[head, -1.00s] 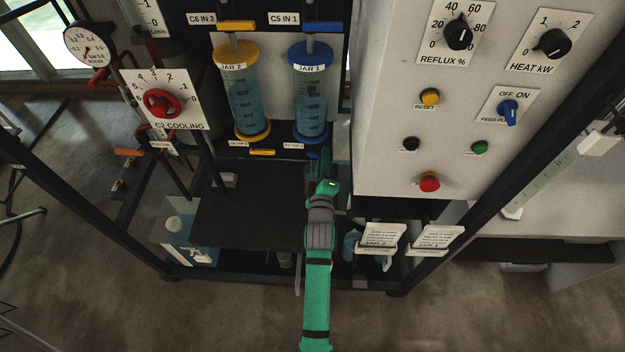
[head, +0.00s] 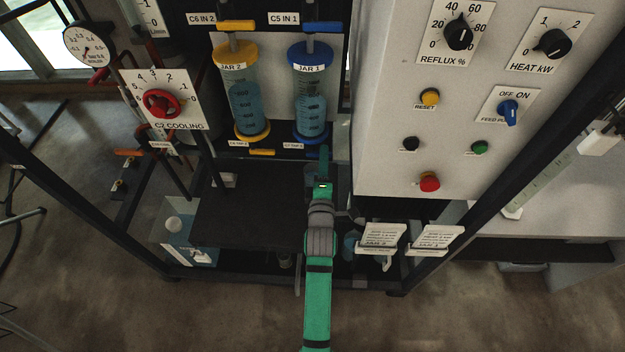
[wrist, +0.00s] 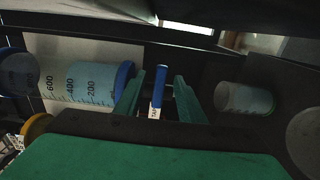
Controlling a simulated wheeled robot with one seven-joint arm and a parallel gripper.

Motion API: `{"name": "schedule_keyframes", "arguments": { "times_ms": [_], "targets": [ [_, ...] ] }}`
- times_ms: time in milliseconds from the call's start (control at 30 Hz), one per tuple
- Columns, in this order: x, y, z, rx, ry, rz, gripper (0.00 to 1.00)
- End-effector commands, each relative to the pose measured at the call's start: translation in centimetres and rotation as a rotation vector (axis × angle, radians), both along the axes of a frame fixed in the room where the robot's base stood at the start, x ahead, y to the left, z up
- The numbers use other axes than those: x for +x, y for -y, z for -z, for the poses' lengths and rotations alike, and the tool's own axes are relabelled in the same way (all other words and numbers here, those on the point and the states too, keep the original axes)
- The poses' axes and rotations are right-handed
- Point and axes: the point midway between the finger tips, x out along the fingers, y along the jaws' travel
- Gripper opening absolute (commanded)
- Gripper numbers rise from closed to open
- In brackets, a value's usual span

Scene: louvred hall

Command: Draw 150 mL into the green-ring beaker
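Jar 1 (head: 310,100), blue-capped and part filled with blue liquid, hangs on the rack beside yellow-capped jar 2 (head: 244,100). In the wrist view, jar 1 (wrist: 85,82) lies sideways at the left. The blue tap handle (wrist: 159,86), with a white tag, stands between the fingertips of my gripper (wrist: 158,98). The fingers are apart, with a gap on both sides of the handle. A clear beaker (wrist: 243,98) with a green edge sits to the right; its level is unclear. In the head view my gripper (head: 323,165) is below jar 1, and I cannot make out the green-ring beaker.
A dark shelf (head: 250,215) lies left of my arm. The grey control panel (head: 375,100) with knobs and buttons stands close on the right. Two label cards (head: 381,237) stand low right of my arm. Yellow tap handle (head: 262,152) is under jar 2.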

Motion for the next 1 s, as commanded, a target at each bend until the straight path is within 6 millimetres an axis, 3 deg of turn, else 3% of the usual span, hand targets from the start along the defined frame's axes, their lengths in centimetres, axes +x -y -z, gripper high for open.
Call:
{"name": "schedule_keyframes", "arguments": {
  "times_ms": [400, 1000],
  "targets": [
    [-4.2, 0.0, 0.1, -0.001, -0.003, -0.001, 0.36],
    [-5.9, 0.2, 0.2, 0.000, -0.003, 0.003, 0.36]
  ]
}}
